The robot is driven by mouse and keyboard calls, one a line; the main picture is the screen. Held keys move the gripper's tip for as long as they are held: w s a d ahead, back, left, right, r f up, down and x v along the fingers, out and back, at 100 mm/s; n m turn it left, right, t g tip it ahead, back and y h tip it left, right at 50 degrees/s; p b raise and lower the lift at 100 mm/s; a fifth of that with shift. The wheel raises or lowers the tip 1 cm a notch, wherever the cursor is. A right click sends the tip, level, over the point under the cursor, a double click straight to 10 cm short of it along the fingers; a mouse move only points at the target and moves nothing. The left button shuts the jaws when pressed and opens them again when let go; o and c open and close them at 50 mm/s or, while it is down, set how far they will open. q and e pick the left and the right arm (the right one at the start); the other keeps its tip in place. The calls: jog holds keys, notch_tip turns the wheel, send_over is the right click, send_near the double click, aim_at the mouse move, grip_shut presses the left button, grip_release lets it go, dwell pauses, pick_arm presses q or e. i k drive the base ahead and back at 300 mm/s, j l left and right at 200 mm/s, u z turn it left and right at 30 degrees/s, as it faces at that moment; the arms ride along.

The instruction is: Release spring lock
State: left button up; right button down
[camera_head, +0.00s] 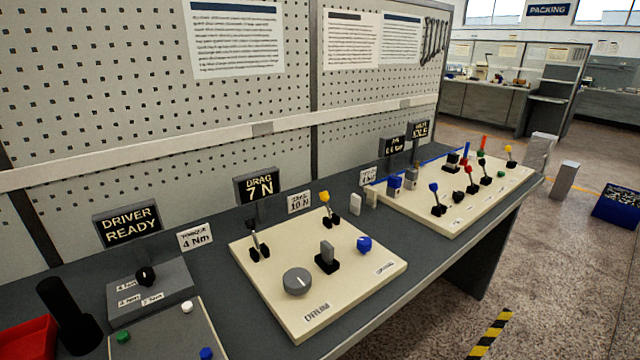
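No part that I can surely name as the spring lock shows; the small labels are too blurred to read. A cream control panel (365,297) lies on the dark bench. A second cream panel (470,215) farther right bears several coloured levers, including a blue-tipped one (436,198). Neither of my grippers is in view.
A perforated wall (90,100) rises behind. The bench's front strip (400,300) is clear.

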aim_at(324, 196)
jog(key=i+l+u, duration=0.2)
jog(key=l, duration=0.25)
jog(key=i+l+u, duration=0.25)
jog(key=l, duration=0.2)
jog(key=l+u, duration=0.2)
jog(key=l, duration=0.25)
jog(key=i+l+u, duration=0.25)
jog(key=l, duration=0.3)
jog(key=l+u, duration=0.2)
jog(key=l, duration=0.25)
jog(key=k, duration=0.05)
